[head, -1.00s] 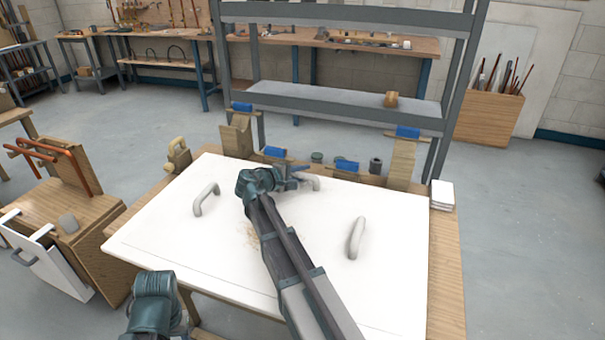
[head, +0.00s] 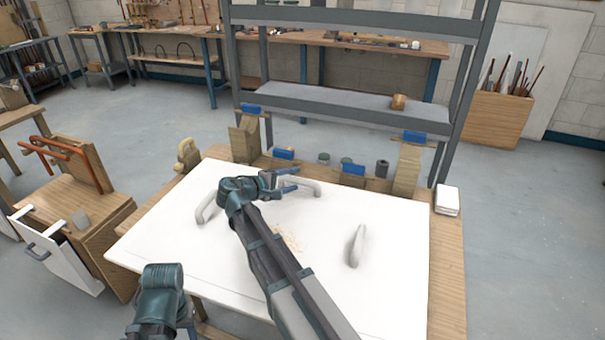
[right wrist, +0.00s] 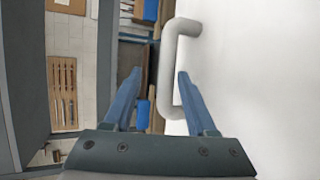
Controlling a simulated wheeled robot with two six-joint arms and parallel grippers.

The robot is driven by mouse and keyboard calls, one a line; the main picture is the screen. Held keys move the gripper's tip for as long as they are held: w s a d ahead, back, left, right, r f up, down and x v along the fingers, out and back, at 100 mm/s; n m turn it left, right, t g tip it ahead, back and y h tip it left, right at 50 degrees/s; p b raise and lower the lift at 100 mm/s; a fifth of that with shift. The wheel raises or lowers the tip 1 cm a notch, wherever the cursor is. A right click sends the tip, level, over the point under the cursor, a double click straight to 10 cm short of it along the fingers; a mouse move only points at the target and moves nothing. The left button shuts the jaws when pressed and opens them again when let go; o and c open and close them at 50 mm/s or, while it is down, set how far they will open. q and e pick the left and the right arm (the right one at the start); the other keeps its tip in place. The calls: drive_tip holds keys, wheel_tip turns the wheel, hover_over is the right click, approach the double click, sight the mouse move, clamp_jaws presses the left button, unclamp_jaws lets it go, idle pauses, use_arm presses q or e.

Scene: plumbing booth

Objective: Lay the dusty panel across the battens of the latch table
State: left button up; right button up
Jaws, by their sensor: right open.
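The white panel (head: 385,275) lies flat over the latch table (head: 447,270), with a faint brown dusty patch near its middle. It has a left handle (head: 207,208), a far handle (head: 303,188) and a right handle (head: 357,246). The battens are hidden beneath; I cannot tell whether the panel touches them. My right gripper (head: 284,180) is open and empty, beside the far handle. In the right wrist view its spread fingers (right wrist: 157,90) point toward a grey handle (right wrist: 168,65). My left arm shows at the bottom; its fingers are hidden.
Wooden posts with blue pieces (head: 414,137) stand along the table's far edge, beside small dark cylinders (head: 382,168). A white stack (head: 447,200) sits at the right corner. A grey shelf rack (head: 340,106) rises behind. A wooden cabinet (head: 75,215) stands at left. Floor is clear at right.

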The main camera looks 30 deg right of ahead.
drive_tip(key=shift+p+v, duration=0.35)
drive_tip(key=shift+v, duration=1.3)
